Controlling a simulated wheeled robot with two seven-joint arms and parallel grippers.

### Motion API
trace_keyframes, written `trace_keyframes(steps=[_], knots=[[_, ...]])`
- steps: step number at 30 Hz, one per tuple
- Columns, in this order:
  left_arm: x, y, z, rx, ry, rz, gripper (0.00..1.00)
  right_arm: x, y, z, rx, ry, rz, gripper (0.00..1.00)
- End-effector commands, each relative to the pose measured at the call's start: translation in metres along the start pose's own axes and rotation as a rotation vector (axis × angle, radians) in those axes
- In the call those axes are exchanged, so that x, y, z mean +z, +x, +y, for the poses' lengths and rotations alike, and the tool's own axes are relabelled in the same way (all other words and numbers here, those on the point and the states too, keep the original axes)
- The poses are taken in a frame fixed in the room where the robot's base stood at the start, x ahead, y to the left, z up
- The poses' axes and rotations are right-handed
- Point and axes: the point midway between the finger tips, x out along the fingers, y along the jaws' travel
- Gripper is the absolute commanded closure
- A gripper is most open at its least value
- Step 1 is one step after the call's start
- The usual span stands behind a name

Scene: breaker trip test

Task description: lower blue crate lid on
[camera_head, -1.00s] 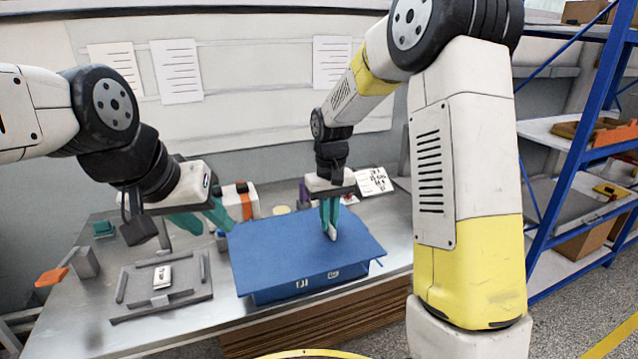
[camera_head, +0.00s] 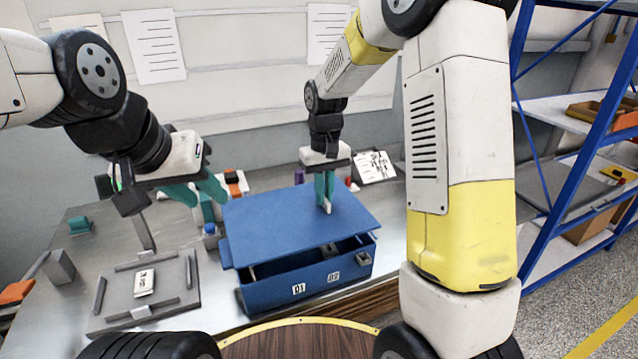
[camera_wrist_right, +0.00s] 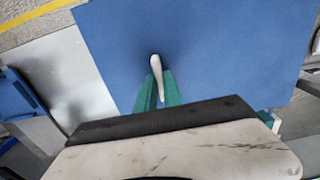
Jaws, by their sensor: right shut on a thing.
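The blue crate (camera_head: 296,291), marked 01 and 02 on its front, stands on the bench. Its flat blue lid (camera_head: 270,225) is over it, set toward the back, and a dark gap shows the inside along the crate's front. Whether the lid touches the back rim is hidden. My right gripper (camera_head: 326,202) is shut on the lid's pale upright handle (camera_wrist_right: 157,75), near the middle of the lid. The lid also fills much of the right wrist view (camera_wrist_right: 215,45). My left gripper (camera_head: 197,192) is open and empty, left of the lid's back left corner.
A grey framed fixture (camera_head: 145,285) with a small white part lies left of the crate. An orange and white box (camera_head: 235,183) stands behind the lid's left end. A blue shelving rack (camera_head: 560,160) stands at the right. A round wooden top (camera_head: 298,340) is in front.

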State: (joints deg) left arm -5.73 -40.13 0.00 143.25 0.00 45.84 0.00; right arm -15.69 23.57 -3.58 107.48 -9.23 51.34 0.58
Motion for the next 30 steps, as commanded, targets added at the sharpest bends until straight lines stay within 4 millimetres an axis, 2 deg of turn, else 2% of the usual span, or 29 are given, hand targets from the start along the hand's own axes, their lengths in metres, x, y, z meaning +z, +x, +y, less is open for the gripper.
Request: trace_keyframes(steps=[18, 30], knots=[[0.000, 0.000, 0.000, 0.000, 0.000, 0.000, 0.64, 0.000, 0.041, 0.000, 0.000, 0.000, -0.001, 1.00], [0.000, 0.000, 0.000, 0.000, 0.000, 0.000, 0.64, 0.000, 0.050, 0.000, 0.000, 0.000, 0.001, 1.00]])
